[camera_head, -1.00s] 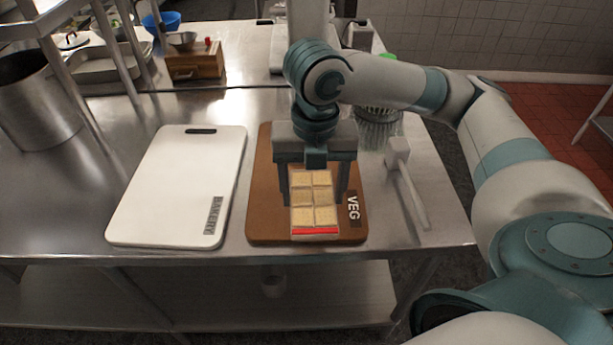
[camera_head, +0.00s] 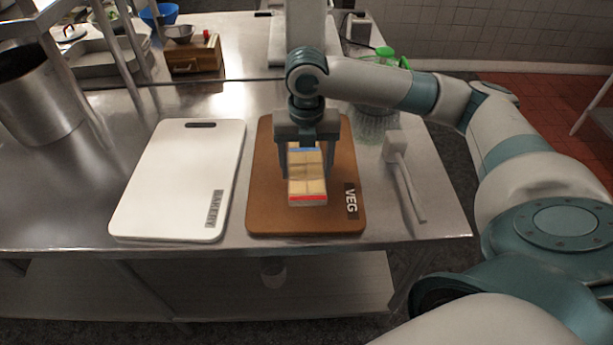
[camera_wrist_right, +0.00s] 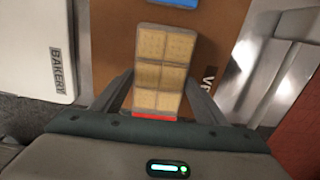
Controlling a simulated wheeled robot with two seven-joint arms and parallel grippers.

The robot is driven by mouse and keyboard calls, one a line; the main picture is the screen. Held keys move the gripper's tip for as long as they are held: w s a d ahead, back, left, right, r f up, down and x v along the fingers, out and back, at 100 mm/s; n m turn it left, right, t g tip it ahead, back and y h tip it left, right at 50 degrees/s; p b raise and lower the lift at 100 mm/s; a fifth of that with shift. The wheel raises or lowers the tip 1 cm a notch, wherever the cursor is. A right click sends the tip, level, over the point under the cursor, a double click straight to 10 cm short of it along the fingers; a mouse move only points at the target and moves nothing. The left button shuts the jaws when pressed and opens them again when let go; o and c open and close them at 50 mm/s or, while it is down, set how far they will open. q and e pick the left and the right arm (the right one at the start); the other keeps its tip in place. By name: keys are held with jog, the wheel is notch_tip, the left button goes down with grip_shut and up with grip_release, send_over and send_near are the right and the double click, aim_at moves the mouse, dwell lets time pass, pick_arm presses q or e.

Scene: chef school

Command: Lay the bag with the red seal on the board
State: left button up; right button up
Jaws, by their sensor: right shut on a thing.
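The bag with the red seal (camera_head: 307,187) holds several pale square crackers, with the red strip at its near end. My right gripper (camera_head: 308,165) has its fingers on either side of the bag and is shut on it, over the brown VEG board (camera_head: 270,205). In the right wrist view the bag (camera_wrist_right: 162,72) lies between the fingers, its red strip partly hidden by the gripper body. Whether the bag touches the board is unclear. A blue patch (camera_wrist_right: 182,2) shows on the board past the bag's far end. My left gripper is not in view.
A white BAKERY board (camera_head: 175,185) lies left of the brown board. A mallet-like tool (camera_head: 405,175) lies to the right, near a clear ribbed container (camera_head: 375,125). A large pot (camera_head: 40,100) and a wooden box (camera_head: 193,58) stand farther back.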

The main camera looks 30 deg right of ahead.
aim_at(306, 172)
jog(key=shift+f+p, duration=0.6)
jog(key=shift+f, duration=1.4)
jog(key=shift+f, duration=0.1)
jog(key=o, duration=1.1)
jog(key=shift+r, duration=0.75)
notch_tip(306, 172, up, 11)
jog(key=b, duration=0.2)
jog(key=shift+f+b, duration=0.1)
jog(key=shift+b, duration=0.25)
